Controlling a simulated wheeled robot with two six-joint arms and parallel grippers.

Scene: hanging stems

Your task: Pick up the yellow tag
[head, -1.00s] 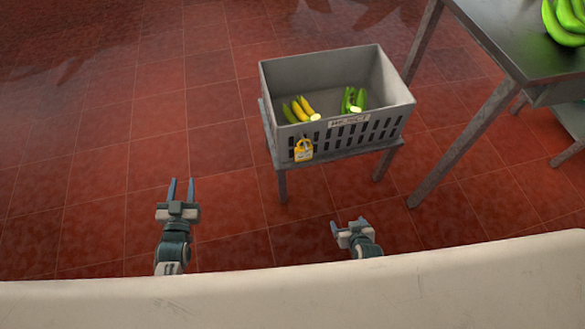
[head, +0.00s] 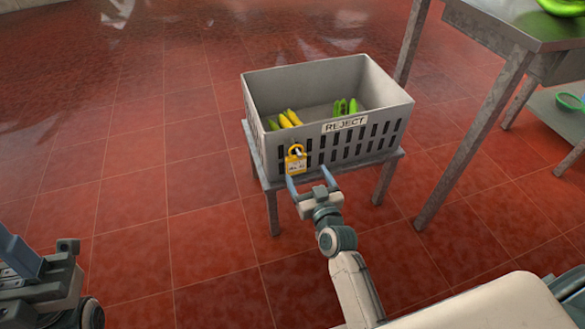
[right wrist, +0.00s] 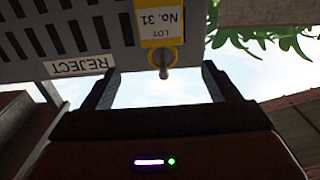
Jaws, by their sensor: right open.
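The yellow tag (head: 296,161) hangs on the front wall of a grey crate (head: 372,138), left of its REJECT label. My right gripper (head: 309,183) is open and empty, just below and slightly right of the tag in the head view. In the right wrist view its fingers (right wrist: 161,84) stand apart, with the tag beyond the gap between them. My left gripper (head: 18,255) is partly cut off at the lower left, away from the crate.
The crate holds yellow bananas (head: 290,119) and green ones (head: 345,107), and stands on a low grey stand (head: 262,170). A metal table (head: 490,30) with green bananas stands at the right. Red tiled floor (head: 140,200) is open to the left.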

